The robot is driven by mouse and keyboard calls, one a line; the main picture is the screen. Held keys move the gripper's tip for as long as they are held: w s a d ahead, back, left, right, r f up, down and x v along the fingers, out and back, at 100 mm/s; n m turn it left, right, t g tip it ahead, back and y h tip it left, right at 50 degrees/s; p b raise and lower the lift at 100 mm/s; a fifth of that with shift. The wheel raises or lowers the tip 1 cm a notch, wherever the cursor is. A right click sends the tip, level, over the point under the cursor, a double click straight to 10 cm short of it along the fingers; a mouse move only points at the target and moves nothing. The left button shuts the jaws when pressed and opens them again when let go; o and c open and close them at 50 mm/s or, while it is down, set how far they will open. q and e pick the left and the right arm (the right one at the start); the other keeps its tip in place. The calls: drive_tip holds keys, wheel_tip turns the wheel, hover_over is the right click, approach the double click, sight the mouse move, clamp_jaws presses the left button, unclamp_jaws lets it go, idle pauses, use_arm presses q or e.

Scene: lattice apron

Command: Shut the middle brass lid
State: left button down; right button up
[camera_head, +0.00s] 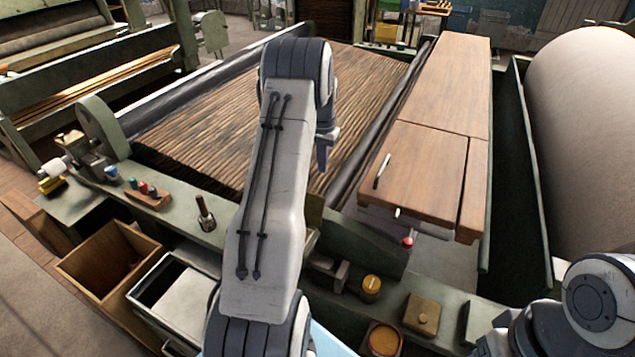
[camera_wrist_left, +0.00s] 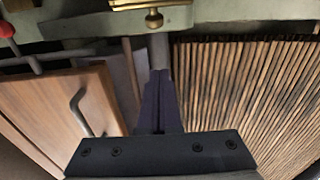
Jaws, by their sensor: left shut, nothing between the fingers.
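A square brass lid with a small knob (camera_head: 421,315) lies flat on the green bench front in the head view. In the left wrist view a brass plate (camera_wrist_left: 125,4) with a round knob shows at the top edge, cut off by the frame; I cannot tell whether it is the middle lid or whether it is open. My arm hides part of the bench front. My left gripper (camera_head: 322,158) points down over the slatted bed, fingers shut and empty; they also show in the left wrist view (camera_wrist_left: 160,100). My right gripper is out of view.
A wooden panel with a metal handle (camera_head: 428,170) lies right of the slatted bed (camera_head: 215,125). A red knob (camera_head: 407,242), a round yellow piece (camera_head: 371,284) and an orange-topped container (camera_head: 383,340) are near the front. An open wooden bin (camera_head: 108,258) stands left.

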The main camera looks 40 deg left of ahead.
use_arm(q)
drive_tip(key=s+f+p, duration=0.2)
drive_tip(key=f, duration=0.1)
drive_tip(key=s+d+f+p, duration=0.1)
drive_tip(key=f, duration=0.1)
drive_tip(key=shift+s+p, duration=0.25)
drive_tip(key=shift+p, duration=0.05)
idle(0.4)
